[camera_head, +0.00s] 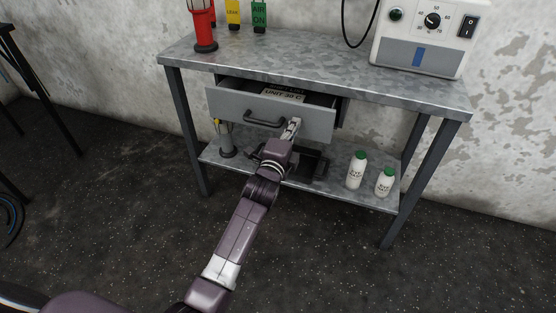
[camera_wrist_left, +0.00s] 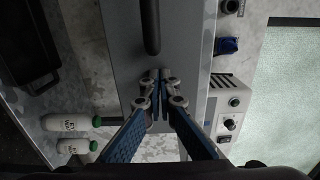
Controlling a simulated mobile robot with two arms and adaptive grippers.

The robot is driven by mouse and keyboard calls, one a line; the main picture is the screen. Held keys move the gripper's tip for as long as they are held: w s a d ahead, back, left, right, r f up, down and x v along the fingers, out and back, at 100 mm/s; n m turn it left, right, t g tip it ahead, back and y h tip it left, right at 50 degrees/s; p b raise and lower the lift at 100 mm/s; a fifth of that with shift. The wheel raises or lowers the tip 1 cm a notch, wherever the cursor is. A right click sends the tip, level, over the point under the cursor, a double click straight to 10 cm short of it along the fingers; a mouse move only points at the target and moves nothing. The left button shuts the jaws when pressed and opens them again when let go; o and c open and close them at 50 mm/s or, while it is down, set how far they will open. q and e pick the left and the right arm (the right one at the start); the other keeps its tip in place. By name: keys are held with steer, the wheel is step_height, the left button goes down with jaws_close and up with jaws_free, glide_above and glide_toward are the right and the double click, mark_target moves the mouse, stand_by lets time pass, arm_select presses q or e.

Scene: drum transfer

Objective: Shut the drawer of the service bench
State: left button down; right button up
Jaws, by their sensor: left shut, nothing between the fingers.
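The drawer (camera_head: 262,110) of the grey service bench (camera_head: 310,72) stands partly open, with a label lying inside it. Its front carries a dark bar handle (camera_head: 264,119). My left gripper (camera_head: 292,128) is shut and empty in front of the drawer front, right of the handle. In the left wrist view the shut fingertips (camera_wrist_left: 160,76) are at the drawer front (camera_wrist_left: 122,70), with the handle (camera_wrist_left: 150,28) beyond them. I cannot tell whether the tips touch the front. My right gripper shows in neither view.
The bench top holds a red lantern-like object (camera_head: 202,28), yellow and green tags, and a white control box (camera_head: 423,38). The lower shelf (camera_head: 330,190) holds two white bottles with green caps (camera_head: 356,170), a grey canister (camera_head: 226,140) and a dark tray. The floor in front is clear.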

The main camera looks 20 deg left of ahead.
arm_select(q)
steer(key=w+b, duration=0.1)
steer(key=w, duration=0.3)
steer(key=shift+w+d+f+b, duration=0.1)
steer(key=shift+w+b, duration=0.65)
steer(key=shift+w, duration=1.05)
steer(key=shift+r, duration=0.4)
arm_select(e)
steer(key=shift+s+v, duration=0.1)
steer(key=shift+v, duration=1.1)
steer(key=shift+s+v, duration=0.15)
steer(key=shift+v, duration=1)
